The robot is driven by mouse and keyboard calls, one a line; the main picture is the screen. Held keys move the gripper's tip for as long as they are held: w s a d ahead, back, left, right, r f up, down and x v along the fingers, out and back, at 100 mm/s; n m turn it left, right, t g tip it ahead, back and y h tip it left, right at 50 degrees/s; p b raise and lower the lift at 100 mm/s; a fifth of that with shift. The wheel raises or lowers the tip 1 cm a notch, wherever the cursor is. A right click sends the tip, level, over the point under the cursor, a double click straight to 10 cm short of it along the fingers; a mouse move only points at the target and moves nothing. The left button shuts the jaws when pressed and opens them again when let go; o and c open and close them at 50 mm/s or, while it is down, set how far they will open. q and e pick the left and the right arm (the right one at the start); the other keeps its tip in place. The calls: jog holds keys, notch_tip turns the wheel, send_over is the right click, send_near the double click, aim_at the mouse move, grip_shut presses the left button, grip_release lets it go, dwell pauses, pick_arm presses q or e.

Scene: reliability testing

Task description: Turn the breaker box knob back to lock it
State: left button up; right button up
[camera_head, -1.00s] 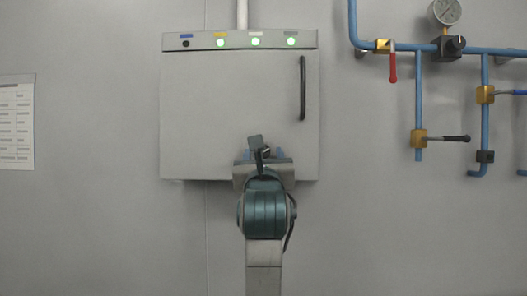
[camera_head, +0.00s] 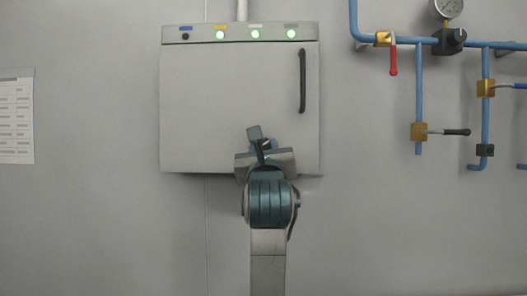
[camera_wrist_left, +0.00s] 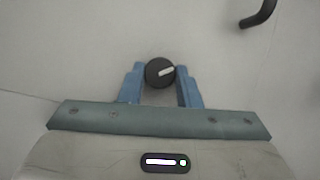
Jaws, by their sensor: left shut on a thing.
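The breaker box (camera_head: 225,95) is a pale grey wall cabinet with its door shut. The black round knob (camera_wrist_left: 160,72) with a white mark shows in the left wrist view; the mark slopes slightly, its right end higher. My left gripper (camera_wrist_left: 160,77) has its two blue fingers on either side of the knob, shut on it. My right gripper is not in view.
A black door handle (camera_head: 302,82) is at the door's upper right. Several lamps along the box's top strip (camera_head: 240,33) are lit green. Blue pipes (camera_head: 419,85) with valves and a gauge are on the wall at the right.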

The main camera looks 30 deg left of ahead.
pick_arm(q)
jog(key=n+g+y+b, duration=0.1)
jog(key=n, duration=0.2)
jog(key=shift+d+f, duration=0.1)
jog(key=shift+w+n+g+y+b, duration=0.1)
jog(key=shift+n+g+y+b, duration=0.25)
jog(key=shift+n, duration=0.35)
jog(key=n+g+y+b, duration=0.1)
jog(key=n+g, duration=0.1)
jog(key=n, duration=0.2)
jog(key=shift+d+n, duration=0.1)
jog(key=shift+n, duration=0.3)
jog(key=n, duration=0.1)
jog(key=n+g, duration=0.1)
jog(key=shift+r+n, duration=0.25)
jog(key=shift+n, duration=0.15)
jog(key=shift+r+n+g, duration=0.1)
jog(key=shift+n+g, duration=0.55)
jog(key=shift+n, duration=0.55)
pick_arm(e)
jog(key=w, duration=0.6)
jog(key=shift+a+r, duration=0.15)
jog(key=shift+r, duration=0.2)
pick_arm(q)
jog(key=o, duration=1)
jog(key=shift+w, duration=0.1)
jog(key=shift+d+b, duration=0.15)
jog(key=shift+b, duration=0.15)
